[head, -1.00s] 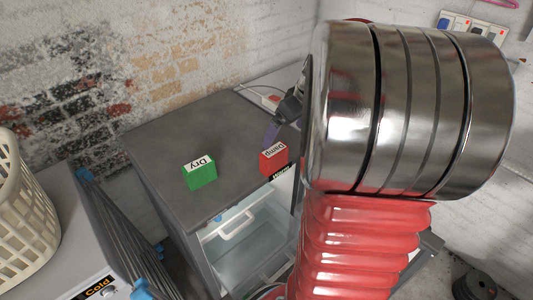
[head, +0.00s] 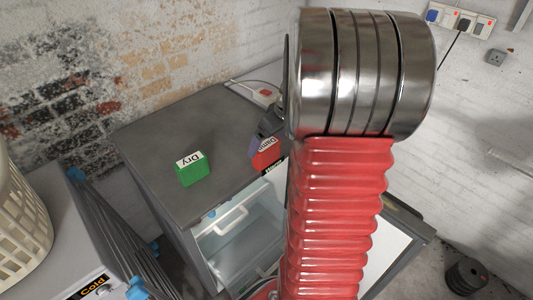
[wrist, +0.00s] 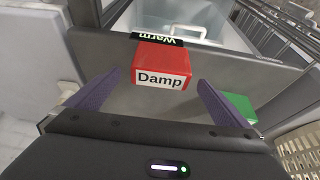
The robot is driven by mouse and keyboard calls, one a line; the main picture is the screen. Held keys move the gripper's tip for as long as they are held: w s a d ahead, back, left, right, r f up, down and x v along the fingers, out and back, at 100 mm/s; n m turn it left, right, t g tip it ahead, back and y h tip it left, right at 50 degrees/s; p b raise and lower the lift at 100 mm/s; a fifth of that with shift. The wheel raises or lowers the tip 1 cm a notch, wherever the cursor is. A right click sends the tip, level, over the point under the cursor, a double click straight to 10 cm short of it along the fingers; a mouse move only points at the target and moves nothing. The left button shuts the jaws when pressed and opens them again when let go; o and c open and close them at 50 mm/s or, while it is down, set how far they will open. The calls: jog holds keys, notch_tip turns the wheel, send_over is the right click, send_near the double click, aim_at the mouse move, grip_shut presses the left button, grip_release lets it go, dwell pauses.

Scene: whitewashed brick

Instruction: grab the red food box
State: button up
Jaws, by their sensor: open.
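The red food box (head: 267,159), with a white "Damp" label on top, sits near the front right edge of the dark grey cabinet top (head: 165,140). In the wrist view the red box (wrist: 163,62) lies just ahead, roughly centred between the fingertips. My gripper (wrist: 160,80) is open and empty, with one purple finger to each side of the box and visible gaps.
A green "Dry" box (head: 193,171) stands left of the red one. An open clear drawer (head: 240,230) is below, under a "Warm" label (wrist: 158,39). A cream basket (head: 20,215) is at far left. A white socket block (head: 262,93) lies at the back.

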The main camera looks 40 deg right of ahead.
aim_at(268, 145)
jog(key=shift+f, duration=0.1)
jog(key=shift+x, duration=2.5)
jog(key=shift+s+f, duration=0.1)
jog(key=shift+s, duration=0.05)
jog(key=shift+c, duration=0.4)
jog(key=c, duration=1.2)
